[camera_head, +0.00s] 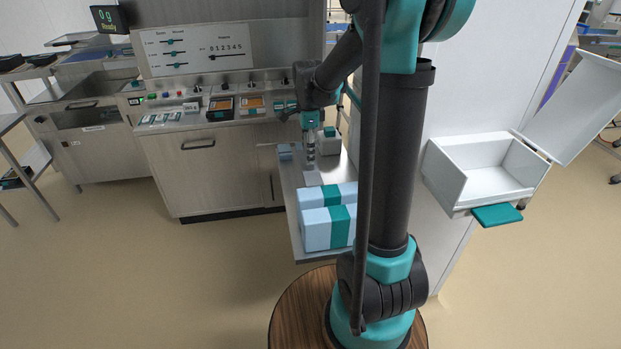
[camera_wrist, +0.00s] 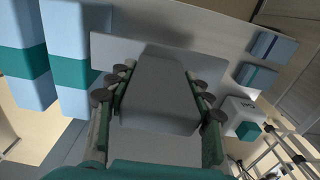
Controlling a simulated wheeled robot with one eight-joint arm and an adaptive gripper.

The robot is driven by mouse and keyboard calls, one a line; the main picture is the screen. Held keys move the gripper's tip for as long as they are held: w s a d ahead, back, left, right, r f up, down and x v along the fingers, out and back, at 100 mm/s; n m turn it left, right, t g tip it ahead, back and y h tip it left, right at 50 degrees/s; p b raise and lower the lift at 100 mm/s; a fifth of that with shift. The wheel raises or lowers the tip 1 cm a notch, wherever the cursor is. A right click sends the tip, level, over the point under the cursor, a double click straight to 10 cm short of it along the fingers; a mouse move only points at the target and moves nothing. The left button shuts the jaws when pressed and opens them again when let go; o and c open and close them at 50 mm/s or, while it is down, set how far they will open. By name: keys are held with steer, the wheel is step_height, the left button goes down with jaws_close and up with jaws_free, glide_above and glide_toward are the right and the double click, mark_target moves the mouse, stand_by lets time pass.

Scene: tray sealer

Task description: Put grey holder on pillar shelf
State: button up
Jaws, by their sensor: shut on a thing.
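The grey holder (camera_wrist: 158,92) is a plain grey block with tapering sides. It fills the space between the fingers of my gripper (camera_wrist: 160,98) in the wrist view. My gripper is shut on it, with finger pads along both sides. In the head view my gripper (camera_head: 309,165) points down over a narrow metal shelf (camera_head: 312,257), and the holder (camera_head: 312,178) shows small and pale below the fingers. I cannot tell whether the holder touches the surface under it. Which surface is the pillar shelf is not clear; a white pillar (camera_head: 460,110) stands to the right.
Large blue-and-teal boxes (camera_head: 328,228) stand at the shelf's near end. A small blue box (camera_head: 284,152) and a white-and-teal box (camera_head: 329,143) stand near my gripper. An open white box (camera_head: 450,187) is at right. The sealer console (camera_head: 205,165) is behind.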

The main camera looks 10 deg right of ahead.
mark_target(308, 177)
step_height(308, 177, down, 11)
steer(key=shift+r, duration=0.15)
stand_by(0.4)
steer(key=o, duration=1.1)
step_height(308, 177, up, 12)
steer(key=shift+r, duration=0.1)
